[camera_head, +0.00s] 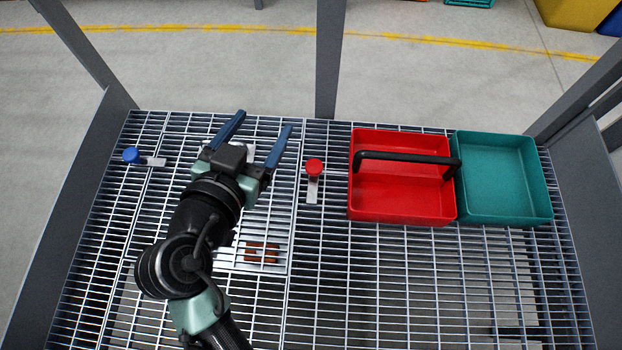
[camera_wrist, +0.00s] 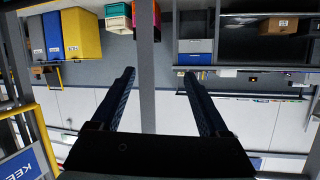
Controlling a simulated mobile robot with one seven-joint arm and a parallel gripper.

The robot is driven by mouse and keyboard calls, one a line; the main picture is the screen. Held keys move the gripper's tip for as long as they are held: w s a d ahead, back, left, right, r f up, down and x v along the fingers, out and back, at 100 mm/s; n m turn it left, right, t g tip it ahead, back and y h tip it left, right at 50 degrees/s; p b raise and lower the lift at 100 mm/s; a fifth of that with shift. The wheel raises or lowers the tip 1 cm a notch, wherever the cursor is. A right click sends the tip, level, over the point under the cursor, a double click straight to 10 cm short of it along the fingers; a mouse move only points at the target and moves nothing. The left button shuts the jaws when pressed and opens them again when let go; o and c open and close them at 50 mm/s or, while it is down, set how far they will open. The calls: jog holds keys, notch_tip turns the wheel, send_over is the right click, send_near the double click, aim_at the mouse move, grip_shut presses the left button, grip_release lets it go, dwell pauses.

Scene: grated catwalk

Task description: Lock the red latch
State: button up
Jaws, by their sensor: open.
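The red latch (camera_head: 314,168) has a round red knob on a pale metal plate, which points toward the near side of the grating. It sits right of my gripper and left of the red tray. My gripper (camera_head: 262,124) is open and empty, held above the grating with its two blue fingers pointing to the far side, apart from the latch. In the wrist view my gripper (camera_wrist: 158,75) shows both fingers spread with nothing between them; the latch is not in that view. A blue latch (camera_head: 132,155) lies at the far left, its plate pointing right.
A red tray (camera_head: 352,205) with a black handle (camera_head: 408,157) stands right of the red latch, beside a teal tray (camera_head: 548,190). A brown hinge-like piece (camera_head: 262,252) lies near my arm. Grey posts (camera_head: 329,60) border the grating. The near right grating is clear.

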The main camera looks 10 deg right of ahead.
jog(key=m+g+h+b, duration=0.1)
jog(key=g+h+b, duration=0.1)
jog(key=b, duration=0.6)
send_near(313, 167)
jog(key=b+x, duration=0.3)
jog(key=x, duration=0.6)
jog(key=shift+s+b, duration=0.1)
jog(key=shift+b, duration=0.3)
grip_shut()
